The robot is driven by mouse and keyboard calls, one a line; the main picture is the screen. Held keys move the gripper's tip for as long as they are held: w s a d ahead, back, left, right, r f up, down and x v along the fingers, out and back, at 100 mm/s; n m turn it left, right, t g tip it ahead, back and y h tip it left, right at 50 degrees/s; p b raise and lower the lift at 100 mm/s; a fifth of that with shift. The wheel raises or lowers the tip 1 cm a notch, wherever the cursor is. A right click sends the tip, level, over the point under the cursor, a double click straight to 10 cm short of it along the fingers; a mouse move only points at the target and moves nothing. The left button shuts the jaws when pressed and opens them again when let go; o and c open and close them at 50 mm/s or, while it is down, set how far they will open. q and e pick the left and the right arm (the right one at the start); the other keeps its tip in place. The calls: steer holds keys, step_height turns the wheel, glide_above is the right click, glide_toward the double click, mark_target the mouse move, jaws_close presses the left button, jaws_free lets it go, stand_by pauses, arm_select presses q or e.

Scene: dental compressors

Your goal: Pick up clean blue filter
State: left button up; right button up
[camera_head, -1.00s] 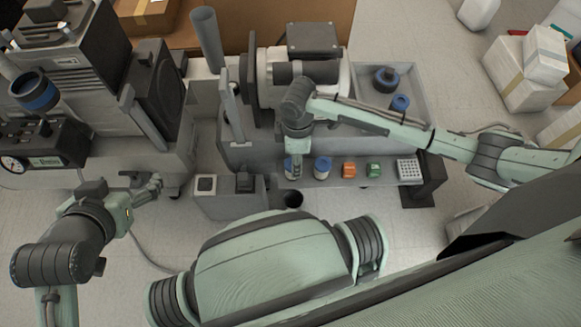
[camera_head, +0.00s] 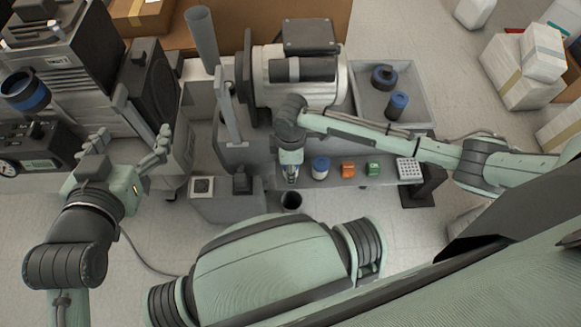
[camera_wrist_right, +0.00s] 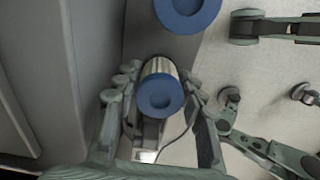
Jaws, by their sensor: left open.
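A blue-capped filter with a pale ribbed body shows in the right wrist view (camera_wrist_right: 160,92), between the two fingers of my right gripper (camera_wrist_right: 161,78). The fingers stand apart on either side of it; I cannot tell whether they touch it. In the head view my right gripper (camera_head: 291,172) points down at the left end of the shelf and hides most of that filter. A second blue-capped filter (camera_head: 320,167) stands just right of it and also shows in the right wrist view (camera_wrist_right: 187,12). My left gripper (camera_head: 130,145) is open and empty at the left.
An orange block (camera_head: 348,169), a green block (camera_head: 373,169) and a white perforated block (camera_head: 408,169) stand along the shelf. A grey bin (camera_head: 428,112) behind holds a blue filter (camera_head: 397,104) and a dark blue-ringed part (camera_head: 384,77). The compressor (camera_head: 335,75) stands behind the shelf.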

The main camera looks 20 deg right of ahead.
steer(key=c, duration=0.5)
steer(key=shift+r, duration=0.1)
